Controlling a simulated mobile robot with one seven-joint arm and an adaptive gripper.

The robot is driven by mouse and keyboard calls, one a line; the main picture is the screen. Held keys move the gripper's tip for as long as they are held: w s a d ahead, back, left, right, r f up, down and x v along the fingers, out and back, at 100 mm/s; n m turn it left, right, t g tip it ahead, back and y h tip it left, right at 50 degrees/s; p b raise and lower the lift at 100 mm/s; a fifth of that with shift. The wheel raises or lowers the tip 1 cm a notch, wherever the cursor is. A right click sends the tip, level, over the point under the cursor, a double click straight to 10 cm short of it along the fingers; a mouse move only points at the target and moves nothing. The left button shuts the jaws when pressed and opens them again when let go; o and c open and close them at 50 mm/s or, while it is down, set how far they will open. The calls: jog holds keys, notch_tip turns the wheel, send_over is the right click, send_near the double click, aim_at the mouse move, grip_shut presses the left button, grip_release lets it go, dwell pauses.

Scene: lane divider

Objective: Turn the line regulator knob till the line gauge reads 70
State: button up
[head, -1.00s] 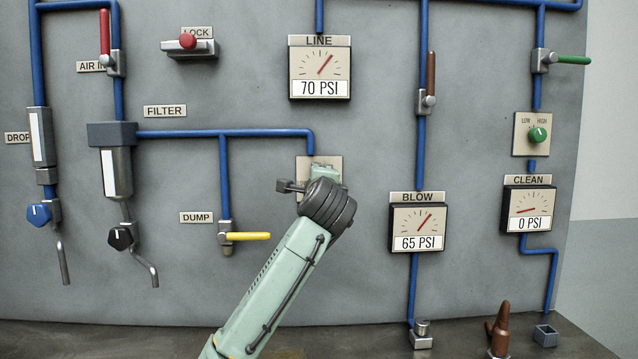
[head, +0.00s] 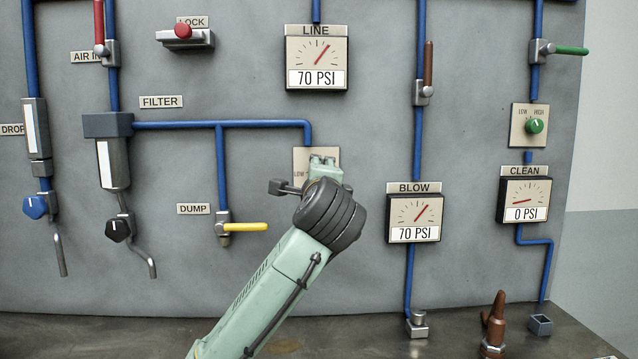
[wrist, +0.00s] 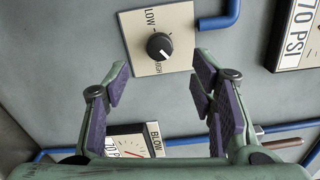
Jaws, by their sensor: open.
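The line gauge (head: 317,64) reads 70 PSI in the head view; part of it shows at the right of the wrist view (wrist: 298,38). The line regulator knob (wrist: 159,46) is black with a white pointer, on a beige LOW/HIGH plate (wrist: 178,22). In the head view my arm hides the knob, and only part of its plate (head: 302,156) shows. My gripper (wrist: 158,82) is open, its purple-padded fingers apart below the knob in the wrist view. The fingers are not closed on the knob, and I see a gap around it.
The blow gauge (head: 414,219) reads 70 PSI and the clean gauge (head: 524,200) reads 0 PSI. A yellow dump lever (head: 246,227) is left of my arm. Blue pipes (head: 265,125) run along the panel. A brown nozzle (head: 494,322) stands on the bench.

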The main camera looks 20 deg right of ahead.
jog(key=shift+v, duration=1.5)
